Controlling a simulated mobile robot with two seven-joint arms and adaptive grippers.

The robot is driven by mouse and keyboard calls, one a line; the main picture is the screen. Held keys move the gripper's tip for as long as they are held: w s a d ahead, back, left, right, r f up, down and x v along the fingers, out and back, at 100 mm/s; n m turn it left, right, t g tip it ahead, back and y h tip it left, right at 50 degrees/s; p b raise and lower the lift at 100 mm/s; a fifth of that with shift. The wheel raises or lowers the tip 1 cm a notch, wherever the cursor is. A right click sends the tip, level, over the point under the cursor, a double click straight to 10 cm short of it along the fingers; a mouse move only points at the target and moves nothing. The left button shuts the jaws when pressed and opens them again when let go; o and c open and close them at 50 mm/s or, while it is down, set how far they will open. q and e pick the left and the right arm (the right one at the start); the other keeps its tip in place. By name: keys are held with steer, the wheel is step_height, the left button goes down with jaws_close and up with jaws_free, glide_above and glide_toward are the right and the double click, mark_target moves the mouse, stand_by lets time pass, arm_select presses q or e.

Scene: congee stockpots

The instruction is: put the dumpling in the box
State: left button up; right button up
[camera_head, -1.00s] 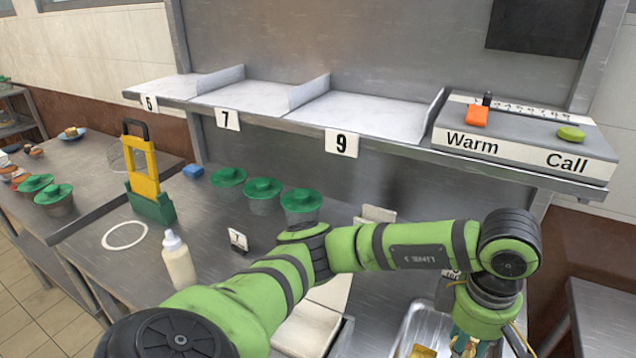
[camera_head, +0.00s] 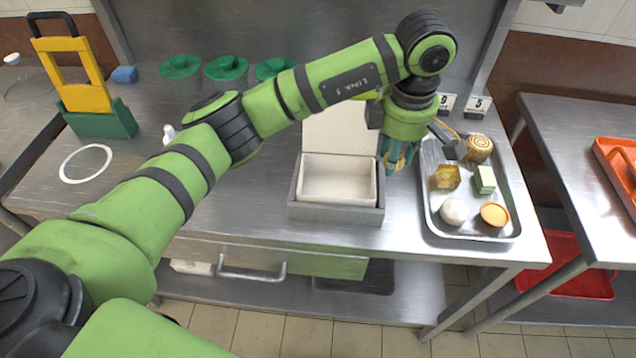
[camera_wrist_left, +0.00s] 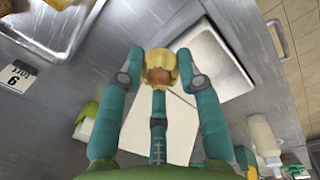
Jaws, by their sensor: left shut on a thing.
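The dumpling (camera_wrist_left: 160,66), a pale yellow piece with a brown middle, is held between the teal fingers of my left gripper (camera_wrist_left: 160,78) in the left wrist view. In the head view my left gripper (camera_head: 398,160) points down between the box and the metal tray, and the fingers mostly hide the dumpling. The box (camera_head: 338,202) is white, open and empty, with its lid (camera_head: 325,130) raised at the back; it sits just left of the gripper. The box also shows in the left wrist view (camera_wrist_left: 222,62), beyond the fingers to the right. My right gripper is not in view.
The metal tray (camera_head: 432,215) on the right holds a swirled brown bun (camera_head: 479,149), a yellow piece (camera_head: 445,178), a green block (camera_head: 485,180), a white bun (camera_head: 454,211) and an orange disc (camera_head: 495,214). Green-lidded tubs (camera_head: 227,70) stand at the back.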

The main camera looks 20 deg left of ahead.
arm_select(q)
steer(key=p, duration=0.3)
glide_above(336, 193)
step_height(336, 193, down, 6)
steer(key=shift+d+r, duration=0.15)
steer(key=shift+f, duration=0.2)
step_height(336, 193, down, 3)
steer(key=shift+s+f+p, duration=0.1)
steer(key=shift+f+p, duration=0.05)
steer(key=shift+p, duration=0.35)
steer(key=shift+f, duration=0.5)
steer(key=o, duration=0.9)
